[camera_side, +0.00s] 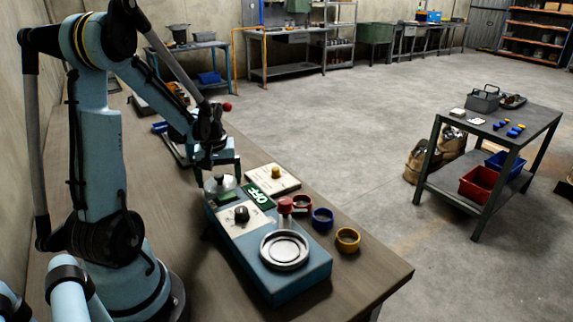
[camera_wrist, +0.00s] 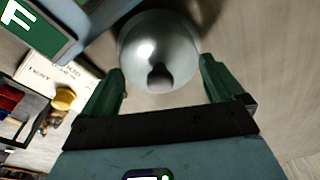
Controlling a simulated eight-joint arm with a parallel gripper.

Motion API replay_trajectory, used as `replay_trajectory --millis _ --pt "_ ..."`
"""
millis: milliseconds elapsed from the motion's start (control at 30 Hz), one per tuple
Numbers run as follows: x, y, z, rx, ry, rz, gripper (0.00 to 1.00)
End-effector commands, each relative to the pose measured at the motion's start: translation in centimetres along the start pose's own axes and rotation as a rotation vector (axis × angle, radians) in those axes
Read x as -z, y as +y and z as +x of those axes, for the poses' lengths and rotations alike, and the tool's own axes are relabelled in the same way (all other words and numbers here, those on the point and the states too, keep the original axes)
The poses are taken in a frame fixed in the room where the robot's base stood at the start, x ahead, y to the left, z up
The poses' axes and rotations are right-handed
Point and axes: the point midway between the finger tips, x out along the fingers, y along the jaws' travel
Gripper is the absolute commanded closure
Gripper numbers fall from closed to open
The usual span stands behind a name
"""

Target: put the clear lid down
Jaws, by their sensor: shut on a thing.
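The clear lid is a glassy dome with a dark knob. In the wrist view the lid (camera_wrist: 150,38) sits between the two green fingers of my gripper (camera_wrist: 162,66), which is shut on it. In the side view the lid (camera_side: 219,184) shows below my gripper (camera_side: 219,177), at the far left end of the blue machine (camera_side: 290,285). I cannot tell whether the lid touches the machine or the bench below it.
A white card (camera_side: 285,178) lies behind. The bench's front right is clear.

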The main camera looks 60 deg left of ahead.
Motion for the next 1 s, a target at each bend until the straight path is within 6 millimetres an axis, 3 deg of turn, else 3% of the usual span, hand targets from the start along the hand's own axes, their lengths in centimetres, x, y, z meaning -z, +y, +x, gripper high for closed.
replay_trajectory --millis 67,100,467,1000 --pt "0.0 0.0 0.2 0.0 0.0 0.0 0.39" --pt "0.0 0.0 0.2 0.0 0.0 0.0 0.0" --pt "0.0 0.0 -0.4 0.0 0.0 0.0 0.0" --pt "0.0 0.0 -8.3 0.001 0.0 0.0 0.0"
